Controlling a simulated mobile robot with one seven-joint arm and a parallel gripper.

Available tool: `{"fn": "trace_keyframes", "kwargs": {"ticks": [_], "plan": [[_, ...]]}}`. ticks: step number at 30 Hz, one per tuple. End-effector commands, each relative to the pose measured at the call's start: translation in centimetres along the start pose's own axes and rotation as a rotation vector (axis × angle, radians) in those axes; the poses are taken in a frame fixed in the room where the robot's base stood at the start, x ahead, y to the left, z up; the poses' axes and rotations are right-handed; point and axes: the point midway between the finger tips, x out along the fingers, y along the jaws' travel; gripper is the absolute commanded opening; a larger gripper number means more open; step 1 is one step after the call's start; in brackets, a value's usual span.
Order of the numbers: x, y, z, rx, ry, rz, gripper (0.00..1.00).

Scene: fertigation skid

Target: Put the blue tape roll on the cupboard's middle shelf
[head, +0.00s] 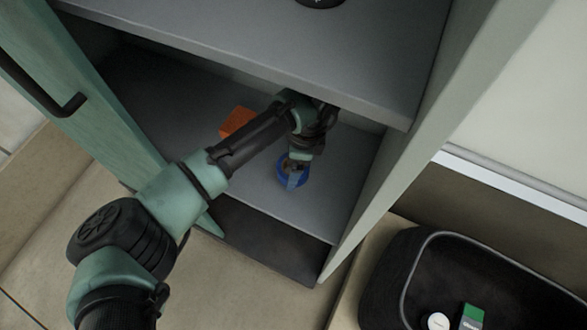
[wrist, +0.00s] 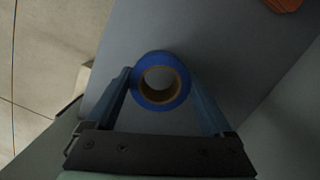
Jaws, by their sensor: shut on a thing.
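The blue tape roll (head: 305,180) is inside the open cupboard, low over or on the shelf (head: 346,192) beneath the upper shelf. In the wrist view the blue tape roll (wrist: 160,103) shows its round face and brown core. My gripper (head: 294,178) is shut on the roll, with a finger on each side of it in the wrist view (wrist: 161,84). I cannot tell whether the roll touches the shelf. My forearm hides part of the shelf.
An orange thing (head: 238,122) stands farther back on the same shelf. The upper shelf (head: 270,55) hangs close above my wrist. The open door (head: 95,105) is at left, the side wall (head: 405,150) at right. A black basket (head: 395,275) with small items stands outside.

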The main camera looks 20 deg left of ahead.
Motion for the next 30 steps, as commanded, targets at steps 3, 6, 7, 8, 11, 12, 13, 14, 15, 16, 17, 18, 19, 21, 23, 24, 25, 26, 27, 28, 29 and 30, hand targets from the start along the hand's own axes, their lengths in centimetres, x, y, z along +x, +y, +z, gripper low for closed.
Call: {"fn": "trace_keyframes", "kwargs": {"ticks": [3,6,7,8,11,12,13,14,15,16,17,18,19,21,23,24,25,26,27,28,29,30], "plan": [[2.2,-0.3,-0.3,0.000,-0.003,-0.003,0.30],[2.3,-0.4,-0.5,0.000,-0.002,-0.002,0.30],[2.2,-0.4,-0.5,0.000,-0.001,-0.001,0.30],[2.1,-0.4,-0.5,0.000,-0.001,-0.001,0.30],[2.1,-0.4,-0.5,0.001,-0.001,-0.001,0.30],[2.1,-0.4,-0.5,0.001,-0.001,-0.001,0.30],[2.1,-0.4,-0.5,0.001,-0.001,0.000,0.30],[2.2,-0.3,-0.5,0.000,-0.001,0.000,0.30],[2.3,-0.3,-0.5,0.000,-0.001,0.000,0.30],[2.4,-0.4,-0.5,0.000,-0.001,0.000,0.30],[2.4,-0.4,-0.5,0.000,-0.001,-0.001,0.89],[2.4,-0.4,-0.5,0.001,-0.002,-0.001,0.97],[2.4,-0.4,-0.5,0.001,-0.001,-0.001,1.00],[2.4,-0.4,-0.5,0.001,-0.001,-0.001,1.00],[2.4,-0.4,-0.5,0.001,-0.001,-0.001,1.00],[2.4,-0.4,-0.5,0.001,-0.001,-0.001,1.00],[2.4,-0.4,-0.5,0.001,-0.001,-0.001,1.00],[2.3,-0.4,-0.5,0.001,-0.001,-0.001,1.00],[2.1,-0.4,-0.4,0.001,-0.002,-0.002,1.00],[1.9,-0.4,-0.4,0.001,-0.001,-0.002,1.00],[1.5,-0.4,-0.5,0.001,0.000,-0.001,1.00],[0.9,-0.4,-0.5,0.001,0.001,-0.002,1.00]]}}
